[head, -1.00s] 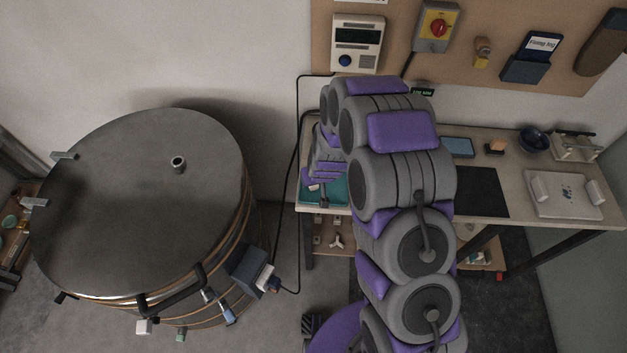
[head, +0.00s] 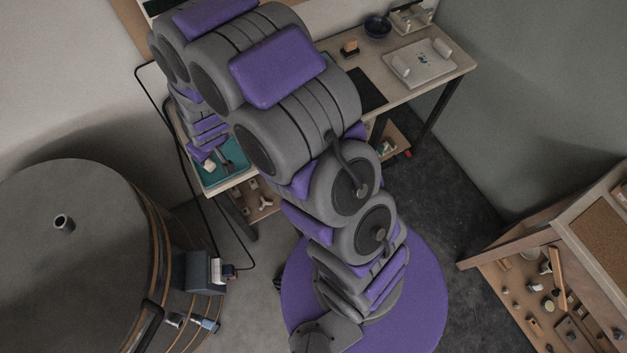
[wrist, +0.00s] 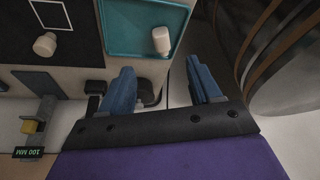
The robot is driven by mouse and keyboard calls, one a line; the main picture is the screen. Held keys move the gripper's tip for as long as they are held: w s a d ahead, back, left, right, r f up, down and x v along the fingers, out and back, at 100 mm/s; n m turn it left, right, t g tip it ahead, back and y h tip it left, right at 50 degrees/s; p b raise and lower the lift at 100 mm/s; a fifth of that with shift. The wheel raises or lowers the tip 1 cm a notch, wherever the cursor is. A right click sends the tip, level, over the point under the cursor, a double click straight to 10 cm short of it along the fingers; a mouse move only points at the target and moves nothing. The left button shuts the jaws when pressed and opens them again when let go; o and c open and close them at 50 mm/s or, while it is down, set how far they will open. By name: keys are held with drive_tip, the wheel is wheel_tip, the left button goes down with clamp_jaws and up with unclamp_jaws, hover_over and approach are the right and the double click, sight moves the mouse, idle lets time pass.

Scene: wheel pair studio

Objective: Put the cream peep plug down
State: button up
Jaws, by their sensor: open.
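My gripper (wrist: 163,80) is open, with its two blue fingers apart and nothing between them. A cream plug (wrist: 161,40) lies in the teal tray (wrist: 122,46), near the tray's right side, beyond the fingertips and apart from them. A second cream knob-like piece (wrist: 44,45) is on the dark mat at the left of the wrist view. I cannot tell for sure which of the two is the peep plug. In the head view, my arm covers much of the bench around the teal tray (head: 238,157).
The large round metal kiln (head: 75,240) stands left of the bench, close to the tray side. A dark blue bowl (head: 377,26) and a white board (head: 418,64) are at the bench's far end. A shelf unit (head: 540,300) with small parts stands at right.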

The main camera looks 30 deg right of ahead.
drive_tip(key=s+d+r+m+g, duration=0.1)
drive_tip(key=s+d+r, duration=0.3)
drive_tip(key=s+r, duration=0.3)
drive_tip(key=s+d+r+m+g+h, duration=0.1)
drive_tip(key=s+d+r, duration=0.4)
drive_tip(key=s, duration=1)
drive_tip(key=s+d+r+m+g, duration=0.2)
drive_tip(key=s+d+r, duration=0.3)
drive_tip(key=s+r, duration=0.6)
drive_tip(key=shift+s+d+g+h, duration=0.15)
drive_tip(key=shift+s+g+h, duration=0.2)
drive_tip(key=shift+g, duration=0.35)
drive_tip(key=shift+c, duration=0.4)
